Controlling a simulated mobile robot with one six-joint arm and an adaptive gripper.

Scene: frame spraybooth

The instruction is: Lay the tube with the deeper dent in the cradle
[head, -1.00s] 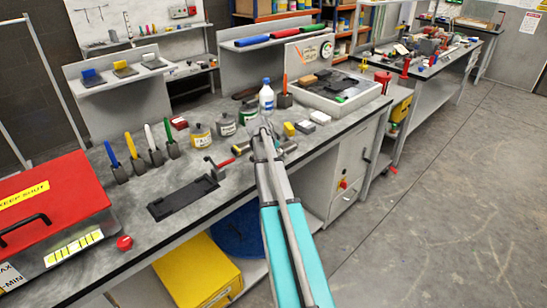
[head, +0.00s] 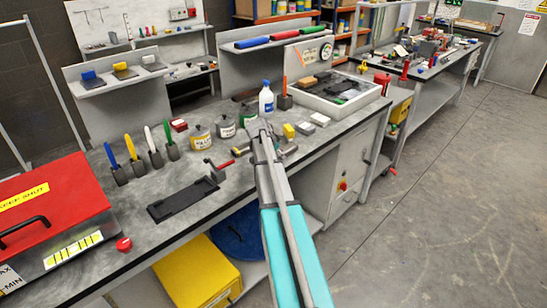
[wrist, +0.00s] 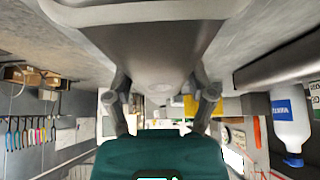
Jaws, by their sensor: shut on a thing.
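My gripper (head: 262,134) is over the bench right of the cradle, small in the head view. In the wrist view its two fingers (wrist: 161,98) are shut on what looks like a tube. A large smooth grey shape (wrist: 155,45) fills the top there; I cannot tell its full outline, and no dent shows. A dark grey cylinder (wrist: 282,68) at the right also looks like a tube. In the head view, small tube-like pieces (head: 288,148) lie near my gripper. The black cradle (head: 183,199) lies on the bench near its front edge, with nothing in it.
A red-handled clamp (head: 220,170) stands at the cradle's right end. A bottle (head: 266,99), several tins (head: 200,138) and upright coloured tools (head: 154,148) stand behind. A red lidded box (head: 50,205) and a red button (head: 124,244) are at the left.

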